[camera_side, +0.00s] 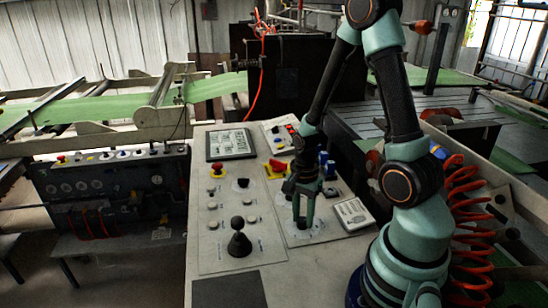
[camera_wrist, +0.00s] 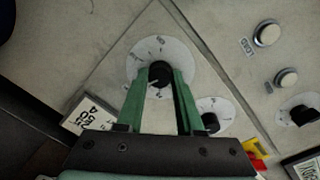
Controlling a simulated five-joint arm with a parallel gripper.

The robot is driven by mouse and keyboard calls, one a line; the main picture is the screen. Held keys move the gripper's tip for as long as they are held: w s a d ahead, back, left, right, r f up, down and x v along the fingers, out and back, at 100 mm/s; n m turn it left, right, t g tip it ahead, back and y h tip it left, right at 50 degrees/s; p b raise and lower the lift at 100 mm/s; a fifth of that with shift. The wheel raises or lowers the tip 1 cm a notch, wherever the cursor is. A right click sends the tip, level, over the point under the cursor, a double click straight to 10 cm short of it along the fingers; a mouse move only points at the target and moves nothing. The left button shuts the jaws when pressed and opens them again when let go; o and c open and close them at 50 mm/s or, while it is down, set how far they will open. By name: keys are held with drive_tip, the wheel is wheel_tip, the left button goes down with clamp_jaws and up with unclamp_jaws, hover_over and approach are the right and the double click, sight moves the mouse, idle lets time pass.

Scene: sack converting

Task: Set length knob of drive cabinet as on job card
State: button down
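My gripper (camera_wrist: 161,78) points down at the panel, its two green fingers on either side of a black knob (camera_wrist: 160,72). The fingers appear to touch the knob's sides, so it looks shut on it. The knob sits in a white round dial (camera_wrist: 160,48) with numbers around its rim; a light pointer mark shows toward the lower left. In the side view my gripper (camera_side: 304,218) stands over this dial (camera_side: 299,235), hiding most of the knob.
A second dial with a black knob (camera_wrist: 210,121) is close beside my right finger in the wrist view. Push buttons (camera_wrist: 267,33) and a black knob (camera_wrist: 302,115) lie further right. A black joystick (camera_side: 239,240) and a framed display (camera_side: 231,145) are on the panel's left.

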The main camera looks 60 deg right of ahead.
drive_tip(key=shift+n, duration=0.3)
drive_tip(key=n, duration=1.1)
drive_tip(key=shift+w+a+n, duration=0.1)
drive_tip(key=shift+n, duration=0.3)
drive_tip(key=n, duration=0.5)
drive_tip(key=shift+n+t, duration=0.3)
drive_tip(key=n, duration=0.5)
drive_tip(key=shift+s+n, duration=0.2)
drive_tip(key=shift+n, duration=0.1)
drive_tip(key=shift+s, duration=0.1)
drive_tip(key=c, duration=0.5)
unclamp_jaws()
drive_tip(key=shift+c, duration=0.2)
